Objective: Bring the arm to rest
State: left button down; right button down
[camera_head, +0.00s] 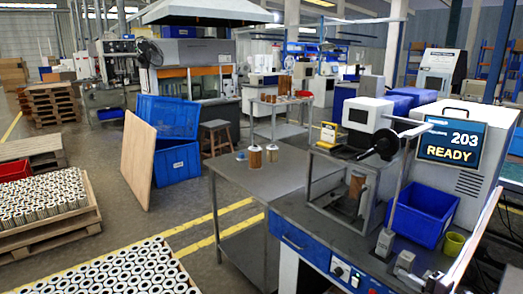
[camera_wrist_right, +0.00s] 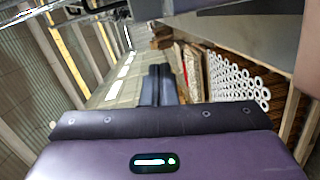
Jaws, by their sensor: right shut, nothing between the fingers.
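My right gripper (camera_wrist_right: 158,72) shows in the right wrist view, its two dark fingers together with nothing between them. It is held in the air, apart from any object, with a pallet of white filter cartridges (camera_wrist_right: 232,78) beyond it to the right. In the head view I cannot clearly make out either gripper. My left gripper is not in view.
A blue bin (camera_head: 422,215) sits on the bench. Stacked blue crates (camera_head: 175,160) and a board (camera_head: 138,160) stand behind.

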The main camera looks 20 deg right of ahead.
jog(key=s+a+f+m+g+h, duration=0.25)
jog(key=a+f+m, duration=0.25)
jog(key=a, duration=0.4)
jog(key=s+a+f+m+g+h, duration=0.1)
jog(key=a+f+m+g+h, duration=0.2)
jog(key=a+f+m, duration=0.4)
jog(key=s+a+r+m+g+y, duration=0.1)
jog(key=s+a+r+m+g, duration=0.25)
jog(key=s+a, duration=0.5)
jog(key=s+a+r+m+g+y, duration=0.15)
jog(key=s+a+r+g, duration=0.3)
jog(key=a, duration=0.65)
jog(key=s+f+h, duration=0.1)
jog(key=s+f, duration=0.2)
jog(key=f, duration=2.8)
jog(key=s+d+f+g, duration=0.1)
jog(key=s+d+f, duration=0.1)
jog(key=s+f, duration=0.6)
jog(key=s+d+f+g, duration=0.1)
jog(key=s+d+f, duration=0.1)
jog(key=s+f, duration=0.7)
jog(key=shift+s, duration=1.15)
